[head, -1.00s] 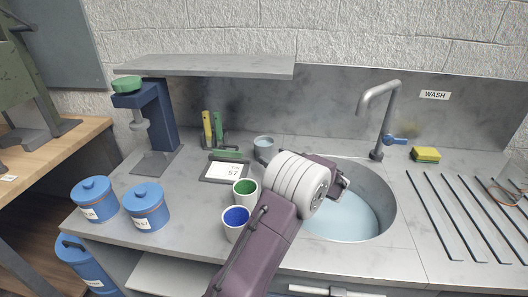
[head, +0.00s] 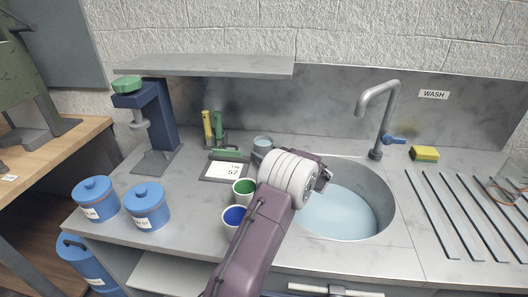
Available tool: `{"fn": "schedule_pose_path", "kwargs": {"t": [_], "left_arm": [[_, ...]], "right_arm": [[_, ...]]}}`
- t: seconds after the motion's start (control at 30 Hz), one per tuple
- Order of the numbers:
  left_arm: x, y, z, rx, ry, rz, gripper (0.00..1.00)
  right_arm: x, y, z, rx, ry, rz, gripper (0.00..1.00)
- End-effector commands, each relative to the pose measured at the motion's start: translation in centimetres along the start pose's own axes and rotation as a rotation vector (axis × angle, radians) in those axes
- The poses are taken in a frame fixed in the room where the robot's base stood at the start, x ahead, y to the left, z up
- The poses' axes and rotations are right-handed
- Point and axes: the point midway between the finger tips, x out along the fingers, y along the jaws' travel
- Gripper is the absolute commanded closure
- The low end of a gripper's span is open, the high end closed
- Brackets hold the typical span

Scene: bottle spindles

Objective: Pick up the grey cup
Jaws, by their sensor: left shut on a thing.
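The small grey cup (head: 263,142) stands upright on the counter behind the sink's left edge, just right of the scale. My left arm reaches in from the bottom, and its white wrist joint hides most of the hand. My left gripper (head: 261,154) is at the near side of the grey cup, shut on it. The lower part of the cup is hidden by the gripper. My right gripper is not in view.
A white cup with green inside (head: 244,187) and one with blue inside (head: 235,216) stand left of my arm. A scale (head: 224,171) reads 57. The sink (head: 384,190) holds water below the faucet (head: 378,120). Blue canisters (head: 147,208) stand at left; a shelf (head: 205,66) overhangs the back.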

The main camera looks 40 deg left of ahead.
Motion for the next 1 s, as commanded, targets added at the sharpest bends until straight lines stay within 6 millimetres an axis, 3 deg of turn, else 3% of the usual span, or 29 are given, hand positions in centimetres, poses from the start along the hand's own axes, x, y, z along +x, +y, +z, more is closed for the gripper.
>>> {"fn": "schedule_pose_path", "kwargs": {"t": [0.17,0.37,0.8,1.0], "left_arm": [[-0.1,0.0,-0.6,-0.002,0.0,0.0,0.85],[-0.8,0.0,-3.8,-0.006,0.002,0.001,0.85],[-11.2,-0.7,-7.6,-0.003,0.0,0.004,0.85],[-13.4,-0.9,-8.4,-0.001,-0.001,0.001,0.85]], "right_arm": [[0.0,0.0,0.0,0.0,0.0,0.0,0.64],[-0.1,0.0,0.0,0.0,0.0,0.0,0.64],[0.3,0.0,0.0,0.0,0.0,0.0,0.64],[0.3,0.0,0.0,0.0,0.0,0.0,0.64]]}}
